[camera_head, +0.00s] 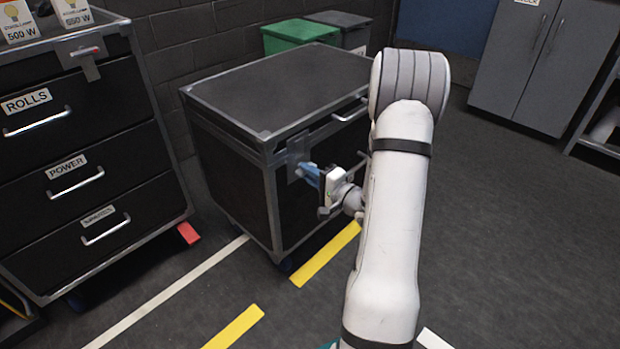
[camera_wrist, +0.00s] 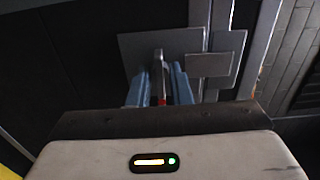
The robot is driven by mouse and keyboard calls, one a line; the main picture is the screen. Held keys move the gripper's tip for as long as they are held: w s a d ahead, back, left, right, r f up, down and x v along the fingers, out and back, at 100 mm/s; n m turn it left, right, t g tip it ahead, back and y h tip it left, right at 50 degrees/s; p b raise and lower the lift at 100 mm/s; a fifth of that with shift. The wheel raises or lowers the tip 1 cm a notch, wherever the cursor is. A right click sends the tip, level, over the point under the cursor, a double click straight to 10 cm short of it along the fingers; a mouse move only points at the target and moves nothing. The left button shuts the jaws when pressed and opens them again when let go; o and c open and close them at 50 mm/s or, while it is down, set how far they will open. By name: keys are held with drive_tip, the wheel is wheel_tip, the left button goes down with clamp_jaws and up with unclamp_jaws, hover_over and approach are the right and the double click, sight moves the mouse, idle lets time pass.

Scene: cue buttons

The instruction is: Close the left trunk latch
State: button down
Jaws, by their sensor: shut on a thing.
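The black trunk (camera_head: 262,92) with grey metal edges stands in the middle of the head view, its lid down. The left trunk latch (camera_head: 296,152) is a grey plate on the front near the left corner. My gripper (camera_head: 304,171) is at this latch. In the wrist view the latch plate (camera_wrist: 134,48) lies behind the blue fingers of my gripper (camera_wrist: 161,82), which are shut on the thin latch lever (camera_wrist: 158,62) standing out between them. A smaller plate (camera_wrist: 209,65) sits beside it. The lever is mostly hidden by the gripper in the head view.
A drawer cabinet (camera_head: 75,135) with boxed lamps on top stands to the left. Green and grey bins (camera_head: 297,35) are behind the trunk. A grey cupboard (camera_head: 545,62) is at the back right.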

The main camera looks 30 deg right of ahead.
idle(0.4)
drive_tip(key=c, duration=1.6)
unclamp_jaws()
drive_tip(key=shift+o, duration=0.2)
drive_tip(key=p+v, duration=0.2)
drive_tip(key=v, duration=0.5)
drive_tip(key=shift+s, duration=0.35)
drive_tip(key=shift+d, duration=0.1)
